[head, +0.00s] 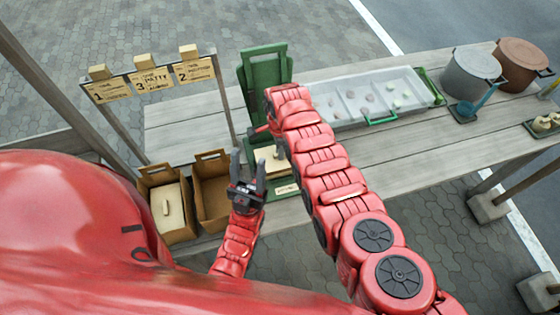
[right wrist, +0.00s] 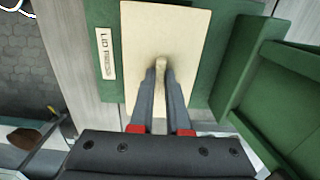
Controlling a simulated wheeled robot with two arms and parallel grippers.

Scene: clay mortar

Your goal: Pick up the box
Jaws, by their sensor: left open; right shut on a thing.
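Two brown open-topped boxes stand side by side at the left end of the bench in the head view. The left box (head: 152,176) has a pale slab with a raised handle (head: 170,212) in its opening. The right box (head: 211,188) looks empty. My left gripper (head: 249,176) is open, just right of the right box. My right gripper (right wrist: 160,80) is shut on the upright handle of a pale lid board (right wrist: 185,35). The board lies on or just above a green stand (right wrist: 105,15); contact cannot be told. My right arm partly hides the board in the head view (head: 262,160).
Signs numbered 1, 3 and 2 (head: 153,78) hang on a frame behind the boxes. A green upright panel (head: 265,70) rises behind the stand. Right along the bench are a clear compartment tray (head: 335,110), a grey pot (head: 470,75) and a brown pot (head: 521,66).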

